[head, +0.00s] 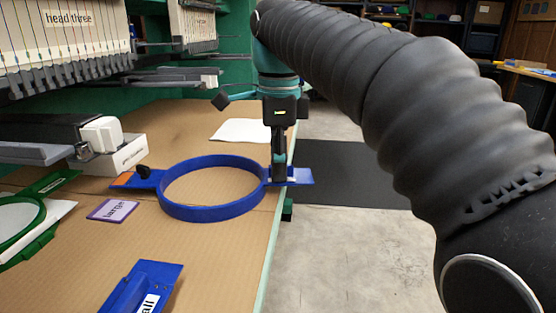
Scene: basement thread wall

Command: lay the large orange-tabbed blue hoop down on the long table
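The large blue hoop (212,212) is a round ring with a tab on each side; its left tab ends in an orange patch (123,180). It lies about level over the brown top of the long table (215,270), near the table's right edge. Its right tab (303,177) reaches past that edge. My gripper (279,178) points down and its fingers are at the right tab, seen edge-on, and appear closed on it. The far finger is hidden. I cannot tell whether the ring touches the table.
A purple-edged label card (112,211) lies left of the hoop. A smaller blue piece (145,288) is at the front, a green hoop (25,225) at the left. A white sheet (242,131) lies behind. Machine heads (80,40) overhang the back left. Floor is open at right.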

